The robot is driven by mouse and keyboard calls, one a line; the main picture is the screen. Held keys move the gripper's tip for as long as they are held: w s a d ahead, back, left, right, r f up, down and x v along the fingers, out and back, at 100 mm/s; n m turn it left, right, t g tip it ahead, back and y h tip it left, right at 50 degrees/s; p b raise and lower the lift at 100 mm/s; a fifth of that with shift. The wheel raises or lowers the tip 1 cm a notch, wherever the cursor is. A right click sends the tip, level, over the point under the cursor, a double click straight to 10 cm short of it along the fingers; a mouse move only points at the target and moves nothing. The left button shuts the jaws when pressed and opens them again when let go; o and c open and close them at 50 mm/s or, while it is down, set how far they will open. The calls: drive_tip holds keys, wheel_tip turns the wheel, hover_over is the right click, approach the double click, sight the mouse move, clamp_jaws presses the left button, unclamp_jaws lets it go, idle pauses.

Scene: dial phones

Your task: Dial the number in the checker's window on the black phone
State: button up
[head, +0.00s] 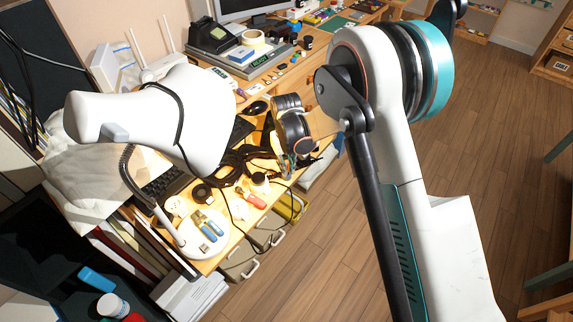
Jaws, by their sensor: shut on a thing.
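A black phone-like device (211,36) stands at the back of the desk, left of the monitor. Beside it, in front, lies a grey box (232,68) with a lit window (260,60) that seems to read "READY"; I can make out no number in it. My gripper (288,166) is at the end of my arm, over the desk's right edge, well in front of the phone and apart from it. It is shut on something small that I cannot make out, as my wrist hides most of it.
A large white lamp (165,112) blocks much of the left desk; its round base (207,240) carries small tools. Dark cables (232,172) and a laptop (165,183) clutter the middle. A white router (150,68) stands at the back left. Open wooden floor (310,255) lies to the right.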

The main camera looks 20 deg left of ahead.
drive_tip(key=shift+f+b, duration=0.4)
drive_tip(key=shift+f, duration=0.25)
drive_tip(key=o, duration=0.8)
drive_tip(key=shift+r, duration=0.1)
wheel_tip(320, 180, up, 12)
drive_tip(key=shift+f, duration=0.1)
idle(0.3)
